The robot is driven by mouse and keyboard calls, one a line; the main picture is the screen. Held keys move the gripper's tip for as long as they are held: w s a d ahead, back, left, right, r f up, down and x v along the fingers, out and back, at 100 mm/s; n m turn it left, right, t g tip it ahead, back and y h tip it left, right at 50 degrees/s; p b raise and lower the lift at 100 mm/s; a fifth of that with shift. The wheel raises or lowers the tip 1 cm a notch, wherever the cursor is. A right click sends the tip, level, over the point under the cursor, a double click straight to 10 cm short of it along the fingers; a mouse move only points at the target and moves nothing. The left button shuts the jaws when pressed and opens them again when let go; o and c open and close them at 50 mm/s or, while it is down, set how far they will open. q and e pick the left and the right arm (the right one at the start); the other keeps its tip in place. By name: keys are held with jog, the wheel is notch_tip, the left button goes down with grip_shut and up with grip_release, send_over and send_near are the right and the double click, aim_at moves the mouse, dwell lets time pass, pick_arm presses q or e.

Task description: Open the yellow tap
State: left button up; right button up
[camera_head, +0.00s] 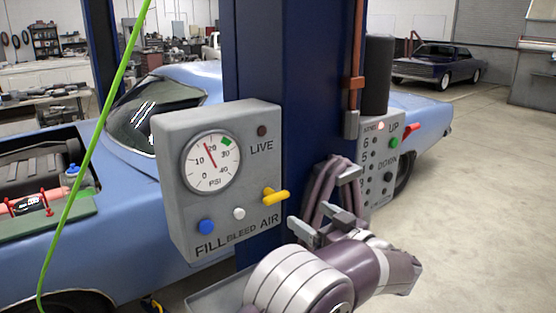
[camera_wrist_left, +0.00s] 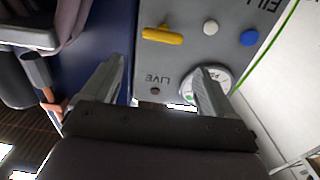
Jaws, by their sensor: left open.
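The yellow tap (camera_head: 277,196) sticks out at the lower right of a grey gauge box, above the word AIR. Its handle lies roughly sideways. It also shows in the left wrist view (camera_wrist_left: 163,36), upside down, beyond the fingertips. My left gripper (camera_head: 309,215) is just right of and below the tap in the head view, apart from it. Its two fingers (camera_wrist_left: 160,70) are spread with nothing between them. My right gripper is in neither view.
The box (camera_head: 175,215) carries a PSI gauge (camera_head: 211,161), a blue button (camera_head: 206,227) and a white button (camera_head: 239,214). It is on a blue post (camera_head: 300,90). Hanging hoses (camera_head: 325,190) and an UP/DOWN panel (camera_head: 378,165) are to the right. A green hose (camera_head: 95,150) hangs left.

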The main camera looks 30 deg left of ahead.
aim_at(279, 196)
pick_arm(q)
jog(key=p+x, duration=0.3)
jog(key=x, duration=0.8)
jog(key=shift+s+a, duration=0.1)
jog(key=shift+a, duration=0.2)
jog(key=shift+w+a, duration=0.3)
jog(key=shift+a, duration=0.3)
jog(key=shift+f, duration=0.1)
jog(key=c, duration=0.7)
